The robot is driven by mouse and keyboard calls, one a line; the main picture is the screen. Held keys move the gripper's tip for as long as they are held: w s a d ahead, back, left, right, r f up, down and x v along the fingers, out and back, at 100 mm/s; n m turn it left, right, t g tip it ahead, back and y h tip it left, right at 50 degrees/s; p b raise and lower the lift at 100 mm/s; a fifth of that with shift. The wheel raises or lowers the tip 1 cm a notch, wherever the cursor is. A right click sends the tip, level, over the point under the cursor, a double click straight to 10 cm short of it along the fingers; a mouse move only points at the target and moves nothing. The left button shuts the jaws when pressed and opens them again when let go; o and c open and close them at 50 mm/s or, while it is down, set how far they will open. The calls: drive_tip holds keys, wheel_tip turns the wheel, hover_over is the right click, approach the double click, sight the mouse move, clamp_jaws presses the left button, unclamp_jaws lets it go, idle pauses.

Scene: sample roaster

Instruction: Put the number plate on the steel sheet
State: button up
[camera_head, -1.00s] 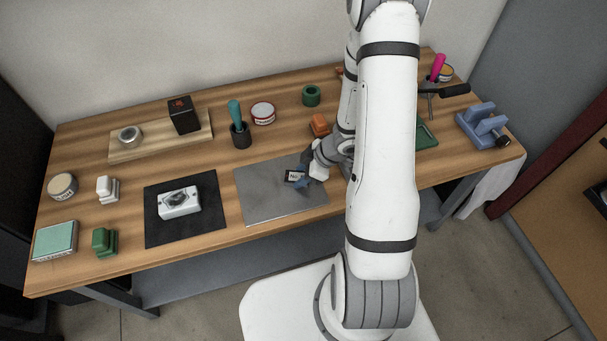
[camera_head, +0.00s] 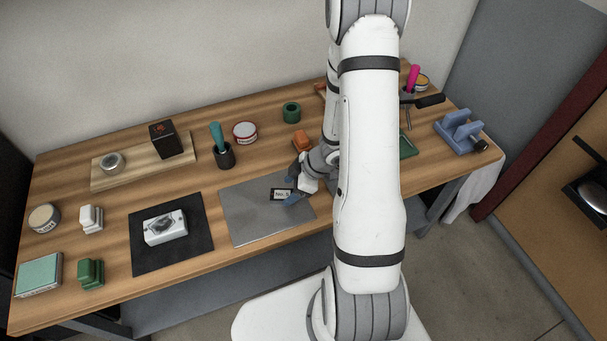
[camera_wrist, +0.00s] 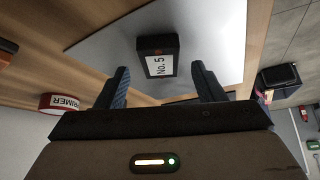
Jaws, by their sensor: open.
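The number plate (camera_head: 281,194) is a small dark block with a white "No. 5" label. It lies on the grey steel sheet (camera_head: 245,220), towards the sheet's right part. In the wrist view the plate (camera_wrist: 157,60) rests on the sheet (camera_wrist: 100,45), in front of my fingers and clear of both. My gripper (camera_head: 294,182) is just right of the plate. In the wrist view my gripper (camera_wrist: 163,88) has its two blue fingers wide apart with nothing between the tips.
A black mat (camera_head: 150,250) with a white device (camera_head: 165,228) lies left of the sheet. Behind the sheet stand a dark cup with a green-handled tool (camera_head: 225,155), a round tin (camera_head: 245,132) and an orange block (camera_head: 302,140). A blue stand (camera_head: 460,132) is at the right end.

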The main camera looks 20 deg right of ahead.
drive_tip(key=w+d+r+m+t+h+p, duration=0.25)
drive_tip(key=d+r+h, duration=0.2)
drive_tip(key=r, duration=0.75)
drive_tip(key=w+d+r+m+t+h+p, duration=0.15)
drive_tip(key=d+r+m+h, duration=0.35)
drive_tip(key=r, duration=0.8)
drive_tip(key=s+a+r+m+g+y, duration=0.1)
drive_tip(key=s+a+r+m, duration=0.2)
drive_tip(key=s, duration=0.6)
drive_tip(key=s+a+r+m+g+y+b, duration=0.1)
drive_tip(key=s+a+r+m+g+y, duration=0.1)
drive_tip(key=s+a+r, duration=0.3)
drive_tip(key=s+a+m, duration=0.1)
drive_tip(key=s+a, duration=0.2)
drive_tip(key=s, duration=0.1)
drive_tip(key=shift+a+g, duration=0.25)
drive_tip(key=shift+g, duration=0.05)
drive_tip(key=shift+y, duration=0.25)
